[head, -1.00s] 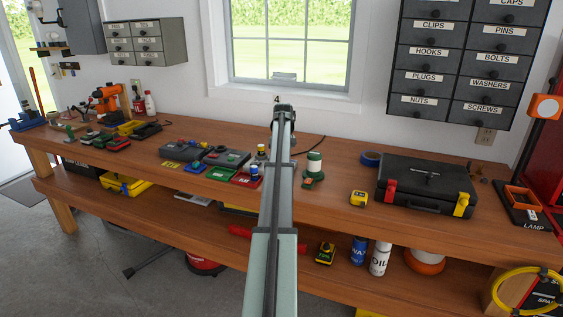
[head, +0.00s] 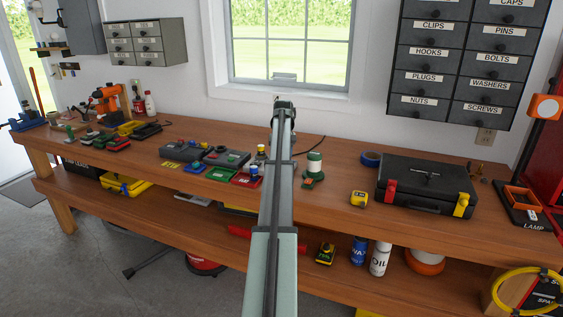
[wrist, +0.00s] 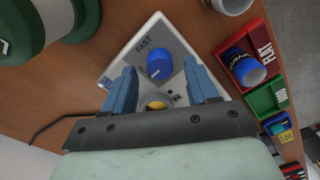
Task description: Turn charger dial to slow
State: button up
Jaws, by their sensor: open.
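The charger (wrist: 185,38) is a pale grey box with a tilted face in the wrist view. Its round blue dial (wrist: 160,62) sits near the middle of that face. "FAST" is printed above left of the dial; other lettering beside it is partly hidden. A small pale mark shows at the dial's lower left edge. A yellow round part (wrist: 157,103) lies below the dial. My gripper (wrist: 158,70) is open, its two blue fingers on either side of the dial's lower part. I cannot tell whether they touch it. In the head view my arm hides the charger and fingers.
A green and white container (wrist: 22,22) stands close at the upper left in the wrist view. A red bin (wrist: 252,45) with a blue can and a green bin (wrist: 268,98) lie to the right. In the head view, a black case (head: 425,185) is farther right on the workbench (head: 335,200).

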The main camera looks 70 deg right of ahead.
notch_tip(320, 180, up, 13)
jog(key=shift+s+d+f, duration=0.15)
jog(key=shift+d+f, duration=0.05)
dwell(0.6)
